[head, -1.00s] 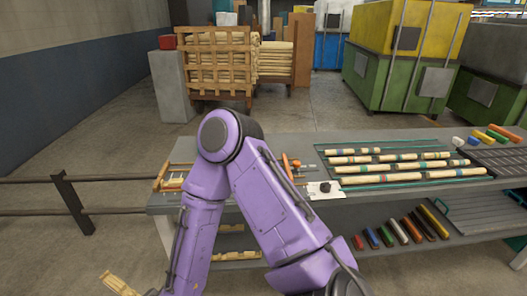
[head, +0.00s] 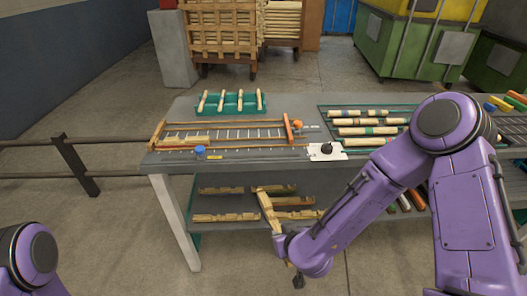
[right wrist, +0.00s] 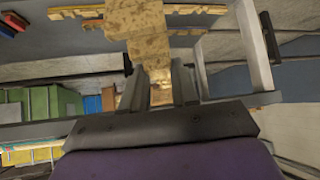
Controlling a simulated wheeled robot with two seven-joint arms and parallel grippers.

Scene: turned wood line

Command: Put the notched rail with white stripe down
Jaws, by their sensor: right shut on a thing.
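My right gripper (head: 279,238) is shut on a pale wooden notched rail (head: 266,208), held tilted in front of the table's lower shelf. The rail's upper end overlaps the shelf rails in the head view, so I cannot tell whether it touches anything. In the right wrist view the rail (right wrist: 138,22) runs between the two fingers of the gripper (right wrist: 158,78). I cannot make out a white stripe on it. Several notched rails lie on the lower shelf, among them one at the front left (head: 225,217) and one at the right (head: 295,201). My left gripper is out of view.
The worktable (head: 290,98) carries a green rack (head: 232,108) with turned pieces, a long wooden frame (head: 225,125), a blue knob (head: 200,151) and a white plate with a black knob (head: 326,150). A dark railing (head: 73,165) stands at the left.

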